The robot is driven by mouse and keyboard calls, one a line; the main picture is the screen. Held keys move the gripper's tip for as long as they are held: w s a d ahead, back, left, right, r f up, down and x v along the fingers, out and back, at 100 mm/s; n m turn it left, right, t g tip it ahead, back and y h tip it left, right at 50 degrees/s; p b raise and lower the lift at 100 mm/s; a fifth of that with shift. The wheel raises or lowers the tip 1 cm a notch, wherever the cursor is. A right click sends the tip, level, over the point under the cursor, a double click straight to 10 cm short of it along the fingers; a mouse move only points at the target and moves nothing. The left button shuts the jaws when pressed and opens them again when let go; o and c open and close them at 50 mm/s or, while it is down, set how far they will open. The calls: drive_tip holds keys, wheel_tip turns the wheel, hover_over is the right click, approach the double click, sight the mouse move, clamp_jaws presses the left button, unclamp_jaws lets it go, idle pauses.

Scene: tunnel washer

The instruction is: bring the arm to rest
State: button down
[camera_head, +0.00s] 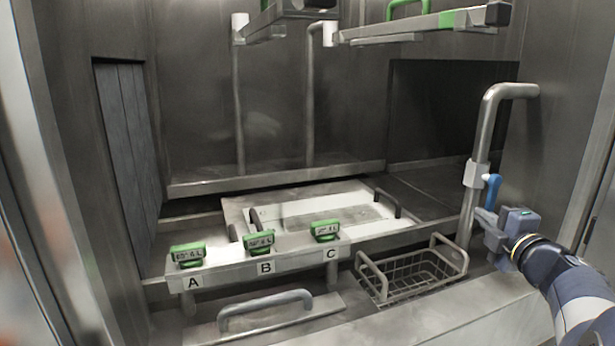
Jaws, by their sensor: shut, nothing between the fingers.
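My gripper (485,219) is at the right side of the view, at the end of my dark blue and grey arm coming in from the lower right. Its fingers are shut with nothing between them. It is close to a vertical steel pipe (470,205) that carries a white fitting and a blue lever (492,190). In the picture the fingertips lie just below the lever; I cannot tell whether they touch it or the pipe.
A wire basket (412,275) with raised handles sits left of my gripper. A ledge (300,262) marked A, B and C bears green-framed tags. A handled panel (265,318) lies in front. Spray arms (420,28) hang above. Steel walls enclose the space.

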drive_tip(key=s+a+r+m+g+y+p, duration=0.2)
drive_tip(key=r+m+p, duration=0.5)
drive_tip(key=p, duration=1.4)
drive_tip(key=a+m+g, duration=0.1)
drive_tip(key=a+m, duration=0.1)
drive_tip(key=m, duration=0.2)
